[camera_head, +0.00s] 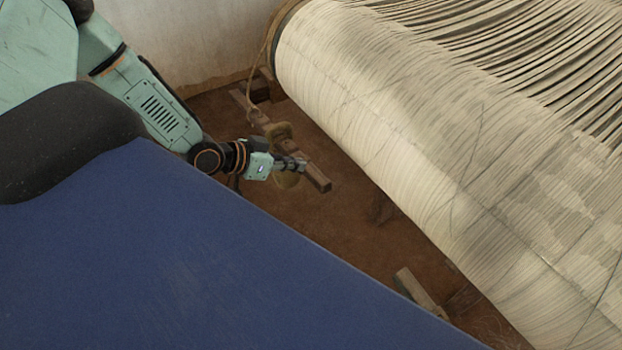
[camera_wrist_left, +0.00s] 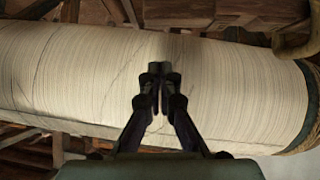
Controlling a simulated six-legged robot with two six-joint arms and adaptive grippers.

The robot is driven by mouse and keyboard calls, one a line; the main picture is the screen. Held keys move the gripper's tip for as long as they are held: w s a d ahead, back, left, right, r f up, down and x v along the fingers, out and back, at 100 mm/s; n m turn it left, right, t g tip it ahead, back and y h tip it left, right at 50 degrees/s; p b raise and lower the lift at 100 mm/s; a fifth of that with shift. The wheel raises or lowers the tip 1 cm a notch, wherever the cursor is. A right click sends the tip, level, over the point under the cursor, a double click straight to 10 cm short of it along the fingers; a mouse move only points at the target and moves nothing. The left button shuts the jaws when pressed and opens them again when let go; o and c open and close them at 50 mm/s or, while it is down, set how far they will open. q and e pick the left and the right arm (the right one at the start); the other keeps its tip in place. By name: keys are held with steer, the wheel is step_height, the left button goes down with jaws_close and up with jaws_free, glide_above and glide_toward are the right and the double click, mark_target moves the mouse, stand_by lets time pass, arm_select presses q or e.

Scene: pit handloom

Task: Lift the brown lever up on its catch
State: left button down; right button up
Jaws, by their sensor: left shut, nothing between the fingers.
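The brown lever (camera_head: 317,177) is a wooden bar low above the earth floor, slanting from upper left to lower right beside the big roll. A rope hangs down to its upper-left part, and a ring-like tan piece (camera_head: 279,130) sits around or against its middle. My left gripper (camera_head: 302,164) is at the lever's lower half, overlapping it in the head view; whether they touch I cannot tell. In the left wrist view the fingers (camera_wrist_left: 160,82) are closed together and empty, in front of the pale roll. I cannot pick out the catch. My right gripper is out of view.
The large roll of pale warp threads (camera_head: 370,120) fills the right side. A wooden block (camera_head: 419,289) stands on the floor (camera_head: 345,225) at lower right. A pale wall (camera_head: 190,40) is behind. A blue surface (camera_head: 180,250) covers the lower left.

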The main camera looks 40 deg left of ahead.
mark_target(311, 176)
arm_select(q)
steer(key=w+f+b, duration=0.1)
steer(key=w+d+f+b, duration=0.1)
steer(key=f, duration=0.1)
steer(key=w+d+f+b, duration=0.1)
steer(key=f, duration=0.1)
steer(key=shift+w+d+b, duration=0.1)
steer(key=shift+w+b, duration=0.05)
steer(key=shift+b, duration=0.25)
steer(key=shift+w+d+f+b, duration=0.15)
steer(key=shift+f+b, duration=0.15)
steer(key=shift+f, duration=0.3)
